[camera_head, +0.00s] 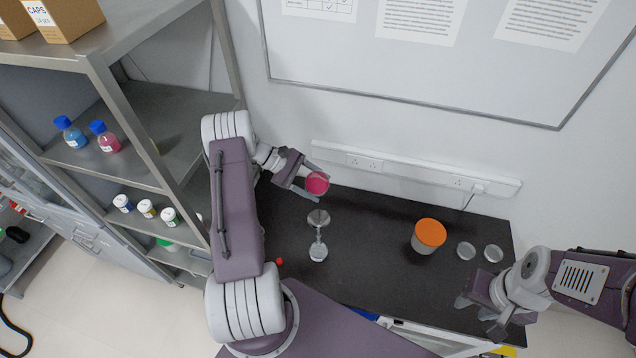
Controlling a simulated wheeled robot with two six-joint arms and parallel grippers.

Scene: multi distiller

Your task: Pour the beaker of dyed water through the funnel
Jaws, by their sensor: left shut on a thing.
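A beaker of pink-red dyed water (317,183) is held in my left gripper (307,186), which is shut on it above the back of the dark bench. A clear funnel (318,217) stands over a clear flask (318,252) on the bench, below and slightly right of the held beaker. Whether the funnel sits fully in the flask's neck is too small to tell. My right gripper (480,317) is at the bench's right front, away from these things. Its fingers appear apart, with nothing seen between them.
A small red item (279,261) lies left of the flask. A metal shelf (130,170) with bottles is at the left. A socket strip (415,168) runs along the wall.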

